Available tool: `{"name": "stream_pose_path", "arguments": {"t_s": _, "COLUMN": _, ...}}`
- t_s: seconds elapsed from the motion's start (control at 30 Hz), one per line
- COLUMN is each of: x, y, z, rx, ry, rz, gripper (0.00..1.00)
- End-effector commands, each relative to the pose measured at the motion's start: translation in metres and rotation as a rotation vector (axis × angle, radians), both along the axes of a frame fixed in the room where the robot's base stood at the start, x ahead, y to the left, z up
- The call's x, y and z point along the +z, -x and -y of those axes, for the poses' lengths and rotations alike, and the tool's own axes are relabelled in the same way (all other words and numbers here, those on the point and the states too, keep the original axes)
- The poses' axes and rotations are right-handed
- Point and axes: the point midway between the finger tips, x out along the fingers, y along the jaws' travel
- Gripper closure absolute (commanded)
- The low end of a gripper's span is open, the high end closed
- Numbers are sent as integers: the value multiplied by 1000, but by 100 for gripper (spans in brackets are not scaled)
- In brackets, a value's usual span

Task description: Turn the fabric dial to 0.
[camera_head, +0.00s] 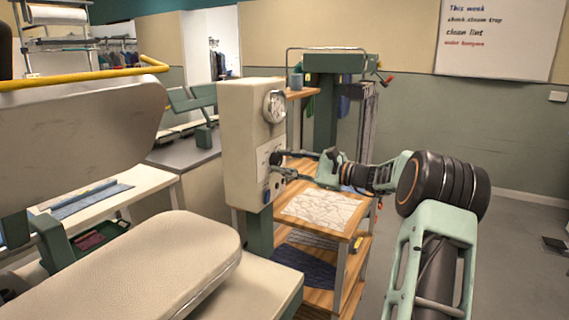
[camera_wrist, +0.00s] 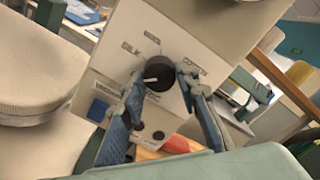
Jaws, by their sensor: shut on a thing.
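The fabric dial (camera_wrist: 162,72) is a round black knob with a short white pointer mark, on the pale front panel of a cream control box (camera_head: 250,125). In the wrist view the mark points left, towards a small boxed label (camera_wrist: 107,87). Printed labels ring the knob; one at its upper left reads SILK, and the others are too small to read surely. I cannot make out a 0. My gripper (camera_wrist: 159,82) has its blue-padded fingers on either side of the knob and is shut on it. In the head view the gripper (camera_head: 281,162) reaches the panel from the right.
A round gauge (camera_head: 275,107) sits above the dial. Small dark buttons (camera_wrist: 158,135) lie below it. A wooden shelf cart (camera_head: 332,233) with folded cloth stands below my arm. A padded pressing board (camera_head: 150,265) fills the lower left. Open floor lies at the right.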

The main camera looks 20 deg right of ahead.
Motion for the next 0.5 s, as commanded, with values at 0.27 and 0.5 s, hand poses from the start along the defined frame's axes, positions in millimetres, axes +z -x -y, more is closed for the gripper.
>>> {"name": "stream_pose_path", "arguments": {"t_s": 0.27, "x": 1, "y": 0, "z": 0, "rx": -1, "ry": 0, "rz": 1, "gripper": 53}}
{"name": "stream_pose_path", "arguments": {"t_s": 0.5, "x": 0, "y": 1, "z": 2, "rx": -1, "ry": 0, "rz": 0, "gripper": 53}}
